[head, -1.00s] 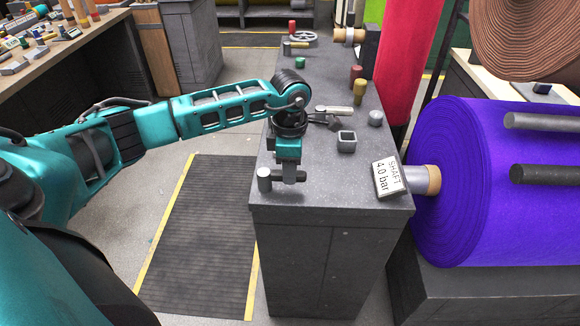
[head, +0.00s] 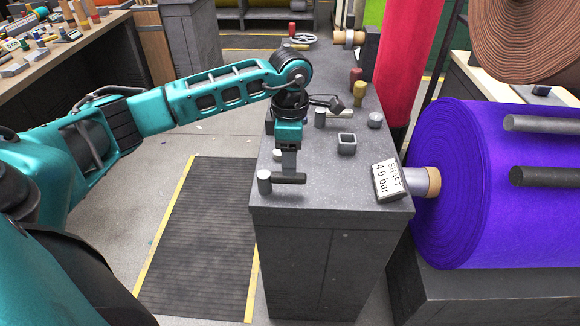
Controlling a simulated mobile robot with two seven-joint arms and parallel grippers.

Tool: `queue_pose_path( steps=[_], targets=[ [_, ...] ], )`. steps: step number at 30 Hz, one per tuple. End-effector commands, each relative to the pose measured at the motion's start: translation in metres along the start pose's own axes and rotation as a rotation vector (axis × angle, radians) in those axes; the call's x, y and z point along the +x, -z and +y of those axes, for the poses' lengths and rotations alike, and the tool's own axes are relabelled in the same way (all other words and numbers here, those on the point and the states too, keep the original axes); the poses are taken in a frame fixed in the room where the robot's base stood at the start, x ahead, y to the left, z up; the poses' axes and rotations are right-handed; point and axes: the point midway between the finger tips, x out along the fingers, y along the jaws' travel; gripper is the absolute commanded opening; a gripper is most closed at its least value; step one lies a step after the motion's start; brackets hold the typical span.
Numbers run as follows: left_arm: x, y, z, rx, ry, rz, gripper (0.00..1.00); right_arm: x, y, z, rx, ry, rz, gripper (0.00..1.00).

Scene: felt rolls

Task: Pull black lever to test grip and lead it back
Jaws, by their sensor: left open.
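The black lever (head: 291,179) is a short dark bar lying level near the front left of the grey bench top, beside an upright grey cylinder (head: 264,182). I cannot tell whether the two are joined. My left gripper (head: 289,170) points down from above, with its fingertips just behind or over the middle of the bar. Its jaws are open, though the gap between the fingers does not show clearly. I cannot tell whether the fingers touch the bar. My right gripper is not in view.
A sign reading "SHAFT 4.0 bar" (head: 389,181) stands at the bench's right edge, before a purple felt roll (head: 480,200). A square grey socket (head: 347,143), a grey cylinder (head: 375,120) and a gold knob (head: 360,94) stand farther back.

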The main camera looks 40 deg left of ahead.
Motion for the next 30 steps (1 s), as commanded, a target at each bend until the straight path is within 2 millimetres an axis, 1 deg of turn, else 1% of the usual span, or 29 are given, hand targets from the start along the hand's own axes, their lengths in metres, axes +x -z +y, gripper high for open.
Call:
queue_pose_path(
  steps=[1, 6, 9, 12, 17, 30],
  targets=[
    [-0.014, 0.000, 0.001, 0.001, -0.006, -0.002, 0.53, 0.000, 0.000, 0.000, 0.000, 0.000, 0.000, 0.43],
    [-0.050, 0.000, 0.001, 0.000, -0.004, -0.002, 0.53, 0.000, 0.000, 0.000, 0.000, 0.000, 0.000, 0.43],
    [-0.066, 0.000, 0.001, 0.000, -0.003, -0.001, 0.53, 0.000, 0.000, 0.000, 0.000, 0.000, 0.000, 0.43],
    [-0.076, 0.000, 0.000, 0.001, -0.002, 0.000, 0.53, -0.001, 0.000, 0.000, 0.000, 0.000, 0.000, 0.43],
    [-0.083, 0.000, 0.000, 0.001, -0.001, 0.001, 0.53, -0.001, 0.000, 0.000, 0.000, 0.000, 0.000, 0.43],
    [-0.083, 0.000, 0.000, 0.001, 0.000, 0.001, 0.53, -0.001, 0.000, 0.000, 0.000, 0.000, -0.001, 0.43]
  ],
)
